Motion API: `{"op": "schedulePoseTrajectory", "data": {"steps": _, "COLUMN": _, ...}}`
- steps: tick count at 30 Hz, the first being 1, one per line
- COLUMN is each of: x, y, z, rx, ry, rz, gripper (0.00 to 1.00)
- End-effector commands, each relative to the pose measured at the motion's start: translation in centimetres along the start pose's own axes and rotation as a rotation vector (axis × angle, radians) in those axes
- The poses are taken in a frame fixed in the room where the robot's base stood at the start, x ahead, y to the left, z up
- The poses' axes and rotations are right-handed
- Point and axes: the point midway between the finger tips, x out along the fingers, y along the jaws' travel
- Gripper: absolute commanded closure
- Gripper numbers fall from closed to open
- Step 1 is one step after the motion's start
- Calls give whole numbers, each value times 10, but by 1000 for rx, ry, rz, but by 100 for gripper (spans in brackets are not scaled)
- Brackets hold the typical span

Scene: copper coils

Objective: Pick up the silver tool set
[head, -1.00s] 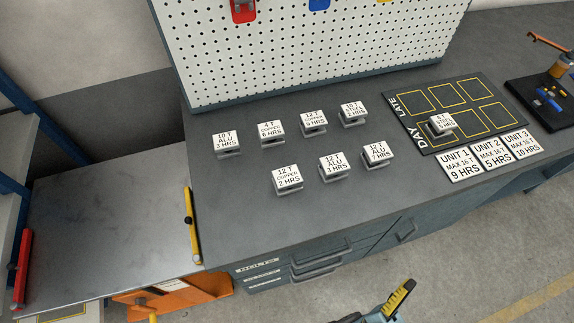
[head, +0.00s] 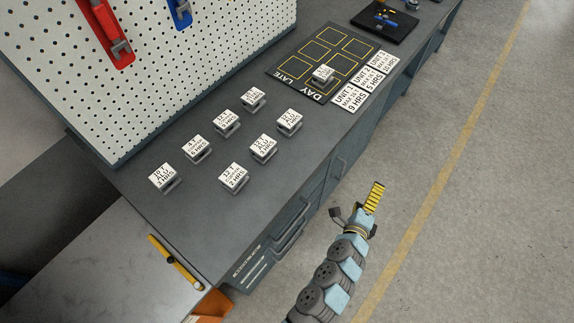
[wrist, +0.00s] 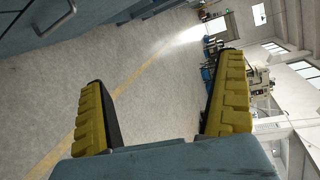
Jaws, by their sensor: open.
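I cannot single out a silver tool set in these views. Several small blocks with white labels, such as the nearest one (head: 234,177), stand on the dark bench top (head: 205,235) in the head view. A black tray (head: 365,17) with small blue and yellow pieces lies at the bench's far end. My gripper (head: 372,198) is over the floor to the right of the bench, apart from everything. In the wrist view, its two yellow-padded fingers (wrist: 165,75) are spread wide with nothing between them.
A white pegboard (head: 215,60) with a red holder (head: 97,28) and a blue holder (head: 180,13) rises behind the bench. A black mat (head: 286,72) with yellow squares and unit cards (head: 349,97) lie beyond the blocks. The floor (head: 460,230) is clear at right.

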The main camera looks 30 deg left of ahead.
Motion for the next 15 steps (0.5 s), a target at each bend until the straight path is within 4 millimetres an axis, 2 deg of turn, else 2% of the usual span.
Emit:
{"op": "schedulePoseTrajectory", "data": {"steps": 1, "x": 0, "y": -5, "z": 11, "rx": 65, "ry": -40, "rz": 40, "gripper": 0}}
{"op": "schedulePoseTrajectory", "data": {"steps": 8, "x": -11, "y": -1, "z": 77, "rx": 365, "ry": -257, "rz": 280, "gripper": 0}}
{"op": "schedulePoseTrajectory", "data": {"steps": 15, "x": -50, "y": -14, "z": 147, "rx": 604, "ry": -468, "rz": 555, "gripper": 0}}
